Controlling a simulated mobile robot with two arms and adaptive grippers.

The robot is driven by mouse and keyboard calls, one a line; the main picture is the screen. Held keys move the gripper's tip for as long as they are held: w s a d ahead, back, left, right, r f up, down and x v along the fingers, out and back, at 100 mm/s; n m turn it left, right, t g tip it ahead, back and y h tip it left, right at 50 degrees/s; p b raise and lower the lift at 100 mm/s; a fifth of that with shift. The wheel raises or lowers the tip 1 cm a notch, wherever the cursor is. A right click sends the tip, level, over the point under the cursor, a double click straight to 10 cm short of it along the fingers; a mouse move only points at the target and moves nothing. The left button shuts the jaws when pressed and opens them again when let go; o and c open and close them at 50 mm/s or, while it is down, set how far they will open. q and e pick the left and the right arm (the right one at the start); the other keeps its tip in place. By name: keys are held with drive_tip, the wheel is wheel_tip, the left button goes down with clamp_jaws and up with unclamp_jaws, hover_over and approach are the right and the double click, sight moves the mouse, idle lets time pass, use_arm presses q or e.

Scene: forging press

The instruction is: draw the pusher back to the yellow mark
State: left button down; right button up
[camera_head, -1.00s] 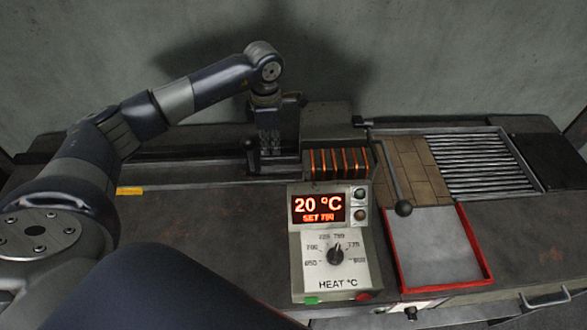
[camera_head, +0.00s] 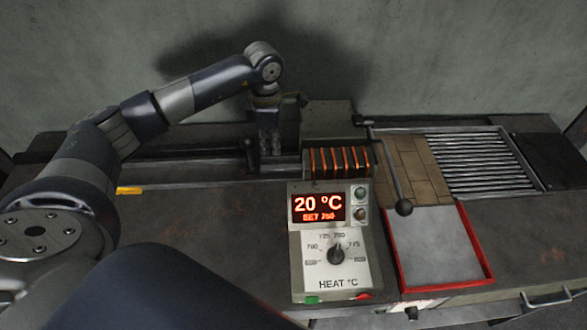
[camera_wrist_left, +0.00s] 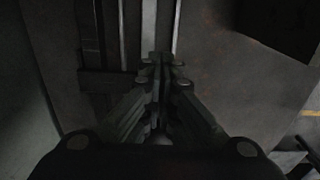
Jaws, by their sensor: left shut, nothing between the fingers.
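The yellow mark (camera_head: 130,190) is a short strip on the bench at the left, in front of the long rail (camera_head: 190,171). The pusher appears to be the dark piece with an upright knobbed handle (camera_head: 250,150), at the rail's right part near the coil. My left gripper (camera_head: 270,154) points down just right of this handle, fingers together and empty. In the left wrist view the shut fingertips (camera_wrist_left: 162,58) are over the rail strips, beside a dark crosspiece (camera_wrist_left: 108,82). I cannot tell whether they touch it. My right gripper is out of view.
The glowing-striped coil (camera_head: 338,160) stands right of my gripper. The heat panel (camera_head: 335,255) reads 20 °C in front of it. The bench front left is clear.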

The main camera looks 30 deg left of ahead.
use_arm(q)
drive_tip(key=s+a+f+b, duration=0.1)
drive_tip(key=s+a+b, duration=0.75)
drive_tip(key=a, duration=0.85)
drive_tip(key=s+a+f+b, duration=0.2)
drive_tip(key=s+a+b, duration=0.3)
drive_tip(key=s+a, duration=0.95)
drive_tip(key=w+r+p, duration=0.4)
drive_tip(key=r+p, duration=0.7)
drive_tip(key=r, duration=0.2)
drive_tip(key=shift+d+r, duration=0.15)
drive_tip(key=shift+r, duration=0.1)
idle(1.1)
idle(0.5)
